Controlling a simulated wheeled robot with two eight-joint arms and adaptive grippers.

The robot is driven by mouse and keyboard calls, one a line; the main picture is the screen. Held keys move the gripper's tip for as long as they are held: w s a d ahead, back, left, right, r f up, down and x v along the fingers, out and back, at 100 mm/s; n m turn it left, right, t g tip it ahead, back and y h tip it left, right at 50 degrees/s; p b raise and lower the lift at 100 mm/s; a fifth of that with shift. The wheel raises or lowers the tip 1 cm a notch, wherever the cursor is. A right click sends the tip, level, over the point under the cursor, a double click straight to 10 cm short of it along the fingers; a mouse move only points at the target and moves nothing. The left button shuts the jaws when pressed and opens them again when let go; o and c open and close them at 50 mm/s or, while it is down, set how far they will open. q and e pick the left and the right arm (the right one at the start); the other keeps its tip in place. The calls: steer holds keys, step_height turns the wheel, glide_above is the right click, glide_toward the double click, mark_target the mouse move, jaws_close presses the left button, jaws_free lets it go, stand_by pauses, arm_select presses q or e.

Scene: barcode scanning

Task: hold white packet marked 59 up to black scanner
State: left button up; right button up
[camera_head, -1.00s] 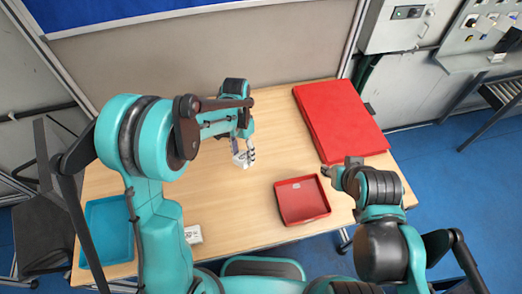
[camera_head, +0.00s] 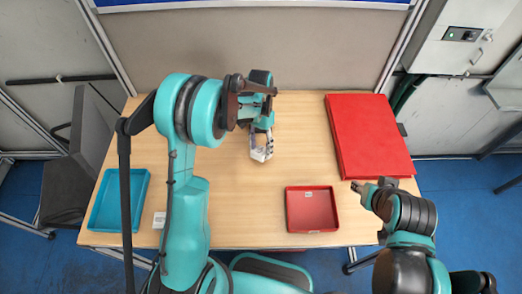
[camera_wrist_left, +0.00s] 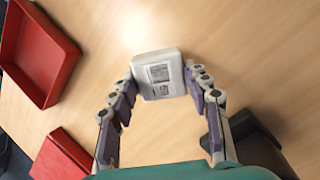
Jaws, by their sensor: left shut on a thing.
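My left gripper (camera_head: 263,150) is shut on a white packet (camera_head: 261,154) above the middle of the table. In the left wrist view the packet (camera_wrist_left: 158,75) sits between the tips of the left fingers (camera_wrist_left: 160,85), with a printed label facing the camera; its number is too small to read. A dark object (camera_wrist_left: 262,145) shows behind the right finger in that view; I cannot tell if it is the black scanner. In the head view my left arm hides that area. My right gripper (camera_head: 358,188) is right of the small red tray; its jaw opening is unclear.
The small red tray (camera_head: 290,222) stands at the front right, and a large flat red box (camera_head: 370,135) lies behind it. A blue tray (camera_head: 145,184) is at the left edge. Another white item (camera_head: 159,219) lies near the front left. The table centre is clear.

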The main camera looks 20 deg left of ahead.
arm_select(q)
steer(key=shift+w+f, duration=0.1)
stand_by(0.3)
steer(key=s+d+r+p, duration=0.3)
steer(key=s+r+p, duration=0.3)
steer(key=s+r, duration=0.4)
steer(key=shift+s+d, duration=0.3)
steer(key=shift+s, duration=0.95)
